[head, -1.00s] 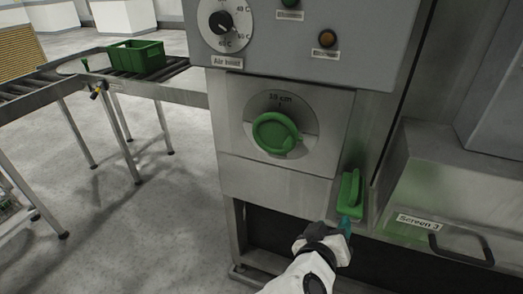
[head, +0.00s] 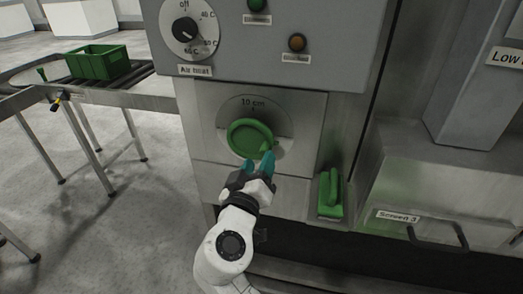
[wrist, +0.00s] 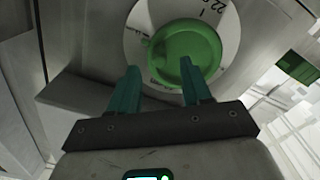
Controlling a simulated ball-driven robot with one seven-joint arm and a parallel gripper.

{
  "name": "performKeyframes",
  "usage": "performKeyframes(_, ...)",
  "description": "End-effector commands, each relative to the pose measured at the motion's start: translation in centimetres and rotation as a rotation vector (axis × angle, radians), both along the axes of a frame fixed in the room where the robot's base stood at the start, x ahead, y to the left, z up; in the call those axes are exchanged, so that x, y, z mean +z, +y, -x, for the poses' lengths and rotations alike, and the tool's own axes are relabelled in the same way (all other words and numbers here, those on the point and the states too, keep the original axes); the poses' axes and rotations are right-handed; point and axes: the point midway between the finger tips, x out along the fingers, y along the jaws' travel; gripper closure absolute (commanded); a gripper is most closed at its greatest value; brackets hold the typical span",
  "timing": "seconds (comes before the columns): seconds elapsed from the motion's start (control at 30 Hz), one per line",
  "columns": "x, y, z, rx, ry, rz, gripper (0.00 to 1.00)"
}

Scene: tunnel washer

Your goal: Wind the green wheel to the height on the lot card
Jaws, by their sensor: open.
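The green wheel (head: 249,137) is a round disc with a knob at its lower right, on a round dial plate in the machine front. The mark above it reads 10 cm. It also shows in the wrist view (wrist: 184,50), with dial figures around it. My gripper (head: 262,161) is open and empty at the wheel's lower right edge. In the wrist view my gripper (wrist: 160,75) has its teal fingers apart, and the right fingertip overlaps the wheel's rim; I cannot tell if it touches. I see no lot card.
A green handle (head: 330,192) sticks out to the right of the wheel. Above are an Air heat dial (head: 185,30) and an amber button (head: 297,42). The Screen 3 drawer (head: 430,200) is at right. A green crate (head: 97,62) stands on a roller conveyor at left.

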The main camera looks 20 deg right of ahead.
Motion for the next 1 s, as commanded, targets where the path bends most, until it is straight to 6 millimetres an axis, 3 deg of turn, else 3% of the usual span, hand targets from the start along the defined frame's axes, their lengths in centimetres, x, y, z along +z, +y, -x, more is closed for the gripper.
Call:
performKeyframes(0.3,0.1,-2.2,-3.0,-0.001,0.000,-0.001,0.52)
performKeyframes(0.67,0.0,-2.4,-3.3,0.000,0.001,-0.002,0.52)
performKeyframes(1.0,0.0,-2.4,-3.3,0.000,0.001,-0.002,0.85)
